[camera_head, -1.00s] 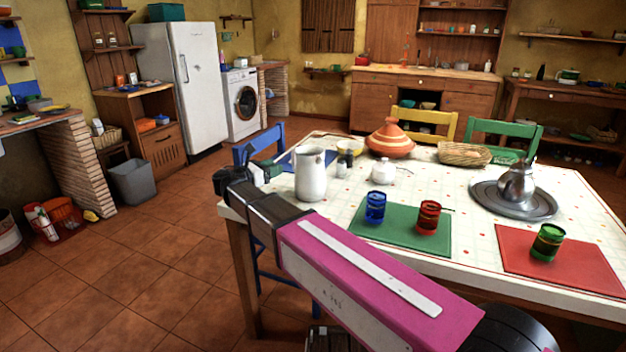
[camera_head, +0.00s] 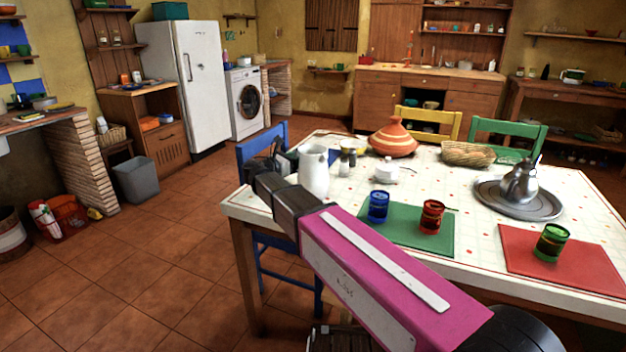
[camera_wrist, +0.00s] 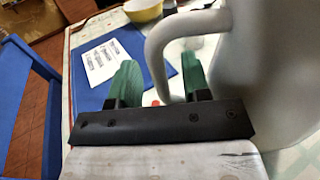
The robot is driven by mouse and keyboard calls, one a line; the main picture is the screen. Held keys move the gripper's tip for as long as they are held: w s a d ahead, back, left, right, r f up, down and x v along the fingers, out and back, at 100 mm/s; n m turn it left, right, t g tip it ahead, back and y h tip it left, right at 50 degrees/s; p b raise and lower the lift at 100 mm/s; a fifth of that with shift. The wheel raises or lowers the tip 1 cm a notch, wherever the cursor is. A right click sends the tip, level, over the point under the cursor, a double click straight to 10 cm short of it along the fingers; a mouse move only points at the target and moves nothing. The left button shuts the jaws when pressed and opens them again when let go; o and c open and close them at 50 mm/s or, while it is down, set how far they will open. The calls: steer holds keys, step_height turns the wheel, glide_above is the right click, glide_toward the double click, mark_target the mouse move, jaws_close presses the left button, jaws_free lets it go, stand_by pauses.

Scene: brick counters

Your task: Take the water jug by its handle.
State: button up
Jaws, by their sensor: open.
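The white water jug (camera_head: 314,172) stands upright near the left edge of the table (camera_head: 480,240). In the wrist view the jug (camera_wrist: 262,75) fills the right side, and its handle (camera_wrist: 153,50) curves down on the left of its body. My gripper (camera_wrist: 160,82) is open, with green fingers. In that view the lower part of the handle lies between the two fingers; I cannot tell whether either one touches it. In the head view my gripper is largely hidden behind my own wrist, just left of the jug.
A blue chair (camera_head: 262,150) stands at the table's left edge. A blue mat (camera_wrist: 100,70) and a yellow bowl (camera_wrist: 144,10) lie beyond the gripper. A white sugar pot (camera_head: 386,173), a blue glass (camera_head: 378,207) and a red glass (camera_head: 431,216) stand right of the jug.

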jaws_close()
steer(key=shift+r, duration=0.1)
stand_by(1.2)
